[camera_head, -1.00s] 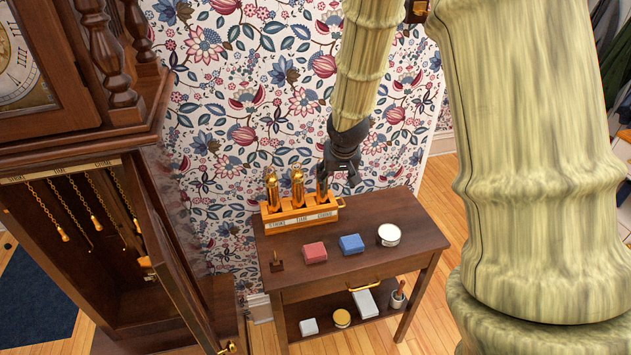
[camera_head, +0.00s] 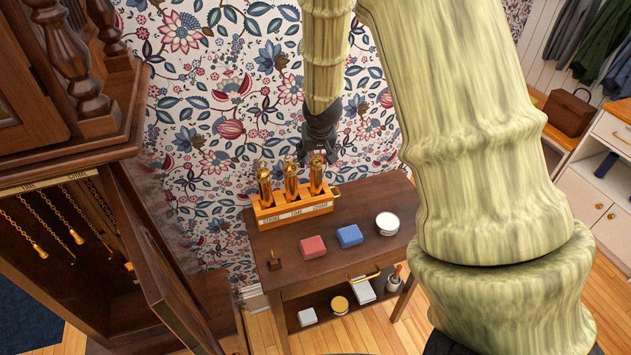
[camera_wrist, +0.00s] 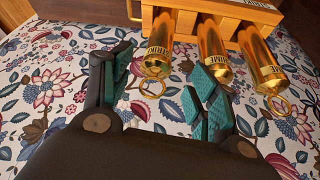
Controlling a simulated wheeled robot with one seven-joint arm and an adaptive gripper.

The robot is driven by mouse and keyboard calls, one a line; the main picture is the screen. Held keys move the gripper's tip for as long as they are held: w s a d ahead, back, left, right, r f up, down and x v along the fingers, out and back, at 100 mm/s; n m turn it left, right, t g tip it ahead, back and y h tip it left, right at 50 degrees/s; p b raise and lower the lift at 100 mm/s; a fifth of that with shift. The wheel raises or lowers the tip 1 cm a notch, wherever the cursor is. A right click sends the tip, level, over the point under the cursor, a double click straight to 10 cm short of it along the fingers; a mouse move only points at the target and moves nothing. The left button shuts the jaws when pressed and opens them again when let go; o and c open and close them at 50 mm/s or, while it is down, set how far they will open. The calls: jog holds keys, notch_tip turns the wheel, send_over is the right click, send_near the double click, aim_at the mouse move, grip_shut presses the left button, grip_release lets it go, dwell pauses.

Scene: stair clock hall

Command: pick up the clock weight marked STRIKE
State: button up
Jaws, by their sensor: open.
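Three brass clock weights stand upright in a wooden rack (camera_head: 294,212) on a small table. In the wrist view, seen from the opposite side, the leftmost weight (camera_wrist: 158,42) carries a band that seems to read STRIKE. It is the rightmost weight (camera_head: 317,176) in the head view, above the rack label that seems to read CHIME. The TIME weight (camera_wrist: 216,50) is in the middle, and the weight apparently marked CHIME (camera_wrist: 262,60) is at the other end. My gripper (camera_wrist: 160,70) is open and empty, its fingers spread toward the STRIKE weight's ringed top. Contact cannot be told.
On the table (camera_head: 365,208) lie a red box (camera_head: 313,247), a blue box (camera_head: 349,236), a white round tin (camera_head: 388,223) and a small spike holder (camera_head: 274,261). The open clock case (camera_head: 75,220) with hanging chains stands left. Patterned wallpaper is close behind the rack.

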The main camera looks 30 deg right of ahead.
aim_at(316, 160)
jog(key=shift+d+p+x, duration=0.2)
jog(key=shift+p+x, duration=0.9)
jog(key=shift+x, duration=1.75)
jog(key=shift+c, duration=0.4)
grip_shut()
